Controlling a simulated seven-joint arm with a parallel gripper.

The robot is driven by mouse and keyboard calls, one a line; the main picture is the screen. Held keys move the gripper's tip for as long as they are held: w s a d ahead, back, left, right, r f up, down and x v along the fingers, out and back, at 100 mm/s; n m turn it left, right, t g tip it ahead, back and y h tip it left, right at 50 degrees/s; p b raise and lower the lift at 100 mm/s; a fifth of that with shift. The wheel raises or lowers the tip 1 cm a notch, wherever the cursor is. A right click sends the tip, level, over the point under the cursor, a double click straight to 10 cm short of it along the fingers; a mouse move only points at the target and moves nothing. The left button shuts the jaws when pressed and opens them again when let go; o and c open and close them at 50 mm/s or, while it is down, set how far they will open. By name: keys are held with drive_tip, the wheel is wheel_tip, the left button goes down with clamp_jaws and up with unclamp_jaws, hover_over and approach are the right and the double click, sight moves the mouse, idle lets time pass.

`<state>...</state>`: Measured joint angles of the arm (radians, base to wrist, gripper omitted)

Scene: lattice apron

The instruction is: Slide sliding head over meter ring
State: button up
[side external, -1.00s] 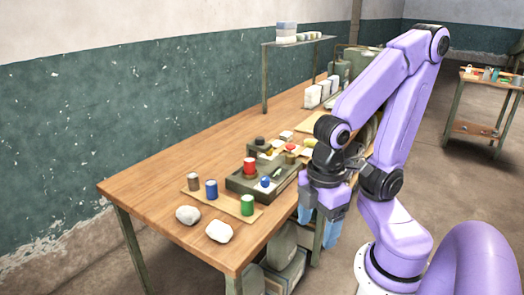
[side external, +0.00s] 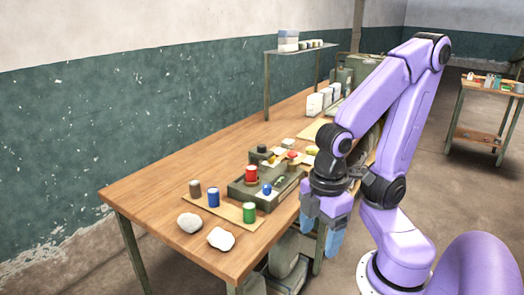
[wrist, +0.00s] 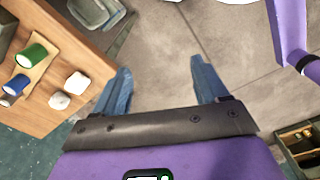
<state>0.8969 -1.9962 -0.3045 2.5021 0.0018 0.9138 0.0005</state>
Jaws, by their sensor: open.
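My gripper (side external: 322,232) hangs beside the bench's right edge in the side view, with blue fingers pointing down. In the wrist view my gripper (wrist: 160,75) has its fingers wide apart, with only floor between them. On the bench a dark green box (side external: 250,195) carries a red cylinder (side external: 251,174) and a small blue piece (side external: 267,189). I cannot tell which pieces are the sliding head and the meter ring.
A board (side external: 228,211) holds blue (side external: 213,198), green (side external: 249,212) and brown cylinders (side external: 195,188). Two white lumps (side external: 190,222) lie near the bench's front. Bins (side external: 288,258) stand below. A shelf (side external: 300,50) stands behind. The bench's left part (side external: 150,185) is clear.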

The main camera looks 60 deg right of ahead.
drive_tip(key=shift+c, duration=0.8)
drive_tip(key=w+r+m+t, duration=0.1)
drive_tip(key=w+r+m, duration=0.15)
drive_tip(key=w, duration=0.35)
drive_tip(key=w+r+m, duration=0.1)
drive_tip(key=w+m, duration=0.2)
drive_tip(key=w, duration=0.3)
wheel_tip(320, 180, up, 7)
drive_tip(key=m+t+h, duration=0.2)
drive_tip(key=m+h, duration=0.2)
drive_tip(key=m, duration=1.2)
hover_over(262, 145)
drive_tip(key=s+a, duration=0.5)
drive_tip(key=x, duration=1.6)
drive_tip(key=shift+w+a+f, duration=0.1)
drive_tip(key=shift+a+f, duration=0.15)
drive_tip(key=shift+f, duration=0.05)
drive_tip(key=shift+c, duration=0.4)
clamp_jaws()
drive_tip(key=a, duration=0.9)
drive_tip(key=shift+a, duration=0.1)
